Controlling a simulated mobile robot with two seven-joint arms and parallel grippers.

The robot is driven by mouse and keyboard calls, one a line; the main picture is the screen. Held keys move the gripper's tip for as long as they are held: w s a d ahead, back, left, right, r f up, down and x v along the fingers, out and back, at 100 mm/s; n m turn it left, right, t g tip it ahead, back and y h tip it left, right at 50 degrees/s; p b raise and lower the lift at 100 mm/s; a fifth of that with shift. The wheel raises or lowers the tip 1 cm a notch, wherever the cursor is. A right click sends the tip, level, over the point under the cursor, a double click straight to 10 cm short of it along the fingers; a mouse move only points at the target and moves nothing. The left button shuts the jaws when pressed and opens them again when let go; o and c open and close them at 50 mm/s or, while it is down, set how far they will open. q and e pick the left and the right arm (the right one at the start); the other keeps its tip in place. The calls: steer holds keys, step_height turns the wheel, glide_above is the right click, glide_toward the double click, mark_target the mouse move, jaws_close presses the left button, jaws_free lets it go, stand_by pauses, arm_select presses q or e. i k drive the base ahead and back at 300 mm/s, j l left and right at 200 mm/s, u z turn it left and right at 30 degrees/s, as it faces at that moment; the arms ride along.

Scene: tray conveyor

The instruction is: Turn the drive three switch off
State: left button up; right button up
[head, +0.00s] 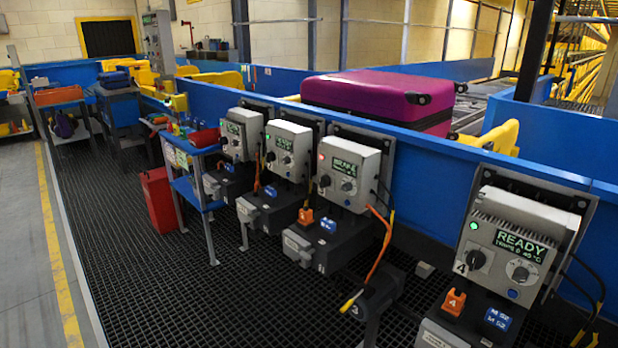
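Several grey drive boxes are mounted in a row along the blue conveyor wall. The third from the left, which I take as drive three (352,165), has a lit red lamp (321,157) and a green-lettered display that seems to read "BRAKE". Its black rotary switch (324,181) is at the lower left of its face; the knob's position is too small to tell. A second dial (348,186) sits to its right. A dark motor end marked 3 (374,296) is below, by an orange cable. Neither of my grippers is in view.
The nearest drive box (515,243), marked 4, shows a green lamp and "READY". Two smaller drive boxes (288,148) stand to the left. A purple suitcase (380,95) lies on the conveyor behind. The dark grated floor (200,290) is open at the front left.

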mark_target(324, 180)
steer(key=i+j, duration=0.8)
steer(key=i+l, duration=0.05)
